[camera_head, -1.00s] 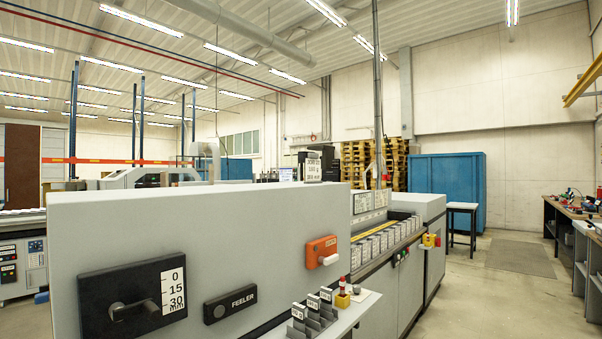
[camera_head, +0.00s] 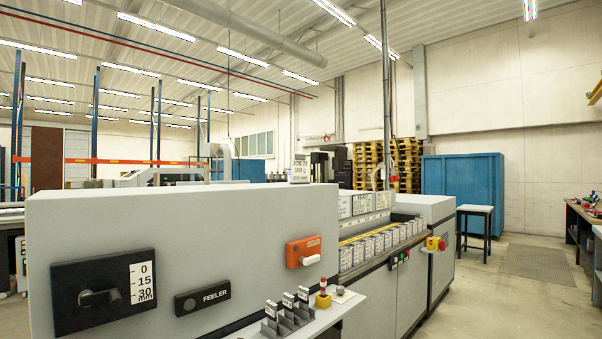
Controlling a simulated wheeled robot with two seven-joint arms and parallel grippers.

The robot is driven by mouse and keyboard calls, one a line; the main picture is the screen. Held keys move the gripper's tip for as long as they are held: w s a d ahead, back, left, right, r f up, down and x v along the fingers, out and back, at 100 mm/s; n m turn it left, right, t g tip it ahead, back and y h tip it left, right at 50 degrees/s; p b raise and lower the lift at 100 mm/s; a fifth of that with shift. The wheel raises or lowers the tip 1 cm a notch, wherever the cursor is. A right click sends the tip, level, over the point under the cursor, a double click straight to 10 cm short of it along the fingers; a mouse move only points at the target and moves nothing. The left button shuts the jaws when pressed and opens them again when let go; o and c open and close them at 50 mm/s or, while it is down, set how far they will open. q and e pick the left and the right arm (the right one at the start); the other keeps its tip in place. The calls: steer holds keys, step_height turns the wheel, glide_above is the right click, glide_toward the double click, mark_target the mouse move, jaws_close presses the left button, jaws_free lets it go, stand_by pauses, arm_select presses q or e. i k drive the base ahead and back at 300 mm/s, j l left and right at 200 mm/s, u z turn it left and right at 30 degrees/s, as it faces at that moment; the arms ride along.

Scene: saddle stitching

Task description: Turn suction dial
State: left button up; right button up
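No part clearly labelled as a suction dial can be made out. A black plate with a grey lever or knob (camera_head: 101,297) and a white scale reading 0, 15, 30 mm (camera_head: 142,282) sits at the left of the grey machine panel (camera_head: 190,230). Right of it is a black part marked FEELER (camera_head: 202,299). Further right is an orange block with a white handle (camera_head: 304,252); its small label is too small to read. Neither of my grippers is in view.
A shelf at the panel's foot carries several upright labelled pieces (camera_head: 287,308) and a yellow-and-red button post (camera_head: 323,296). The machine line (camera_head: 385,240) runs back to the right. A blue cabinet (camera_head: 463,194) and small table (camera_head: 475,222) stand behind. Open floor (camera_head: 500,290) lies at right.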

mark_target(340, 288)
steer(key=i+l, duration=0.4)
steer(key=i+l+z, duration=0.15)
steer(key=i+l, duration=0.25)
steer(key=i, duration=0.15)
